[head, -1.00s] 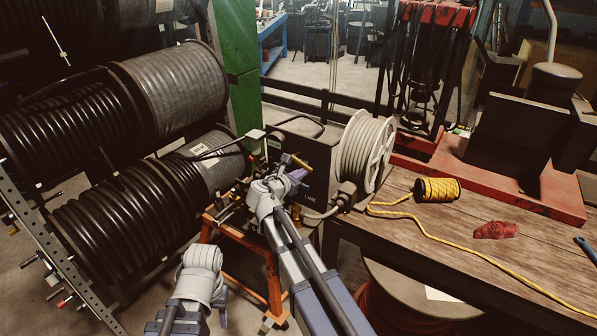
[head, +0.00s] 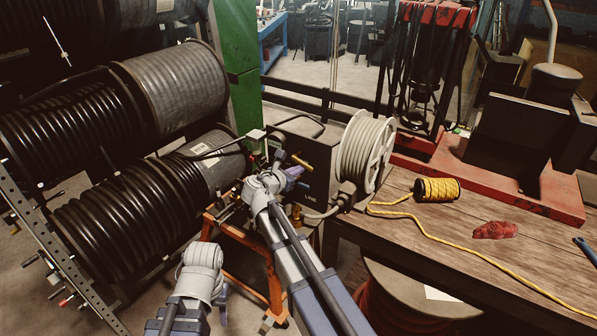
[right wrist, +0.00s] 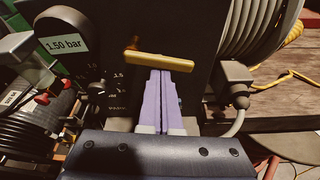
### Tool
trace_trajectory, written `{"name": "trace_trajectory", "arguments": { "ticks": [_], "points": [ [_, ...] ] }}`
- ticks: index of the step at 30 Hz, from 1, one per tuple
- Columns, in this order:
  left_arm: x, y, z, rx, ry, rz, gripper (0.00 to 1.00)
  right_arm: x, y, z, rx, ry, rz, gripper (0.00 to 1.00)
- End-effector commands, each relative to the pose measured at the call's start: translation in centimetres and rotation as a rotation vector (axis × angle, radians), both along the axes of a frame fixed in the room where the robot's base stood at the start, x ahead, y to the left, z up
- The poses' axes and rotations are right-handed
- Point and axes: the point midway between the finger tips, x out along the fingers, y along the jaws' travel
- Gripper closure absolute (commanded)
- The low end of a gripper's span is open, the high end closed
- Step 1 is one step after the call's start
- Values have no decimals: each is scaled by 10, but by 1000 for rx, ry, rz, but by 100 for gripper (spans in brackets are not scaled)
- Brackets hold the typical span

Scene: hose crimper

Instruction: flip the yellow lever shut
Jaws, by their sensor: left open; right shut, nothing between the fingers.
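The yellow lever (head: 302,162) is on the front of the dark crimper box (head: 318,185). My right gripper (head: 291,174) is at the box, just below and left of the lever in the head view. In the right wrist view its lilac fingers (right wrist: 160,76) are together and empty, tips just under the lever's middle; I cannot tell whether they touch it. My left gripper (head: 222,298) is low and well away from the box, partly hidden by its own wrist.
A "1.50 bar" display (right wrist: 63,45) and a black knob (right wrist: 97,88) are left of the lever. A pale hose reel (head: 366,150) stands close on the right. Black hose drums (head: 110,235) fill the left. The wooden bench (head: 440,235) holds a yellow rope spool (head: 437,189).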

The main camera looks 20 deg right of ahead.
Motion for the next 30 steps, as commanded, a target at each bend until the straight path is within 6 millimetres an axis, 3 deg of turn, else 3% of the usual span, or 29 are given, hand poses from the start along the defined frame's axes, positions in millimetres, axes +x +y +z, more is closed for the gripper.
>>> {"name": "trace_trajectory", "arguments": {
  "ticks": [7,16,18,30],
  "points": [
    [0,0,-9,0,0,0,50,1,1,-9,0,0,0,100],
    [0,0,-46,0,0,0,50,8,3,-47,1,0,-1,100],
    [0,0,-31,0,0,0,50,-3,14,-31,0,-1,2,100],
    [0,0,-10,0,0,0,50,-48,61,-10,0,0,1,100]
  ]
}}
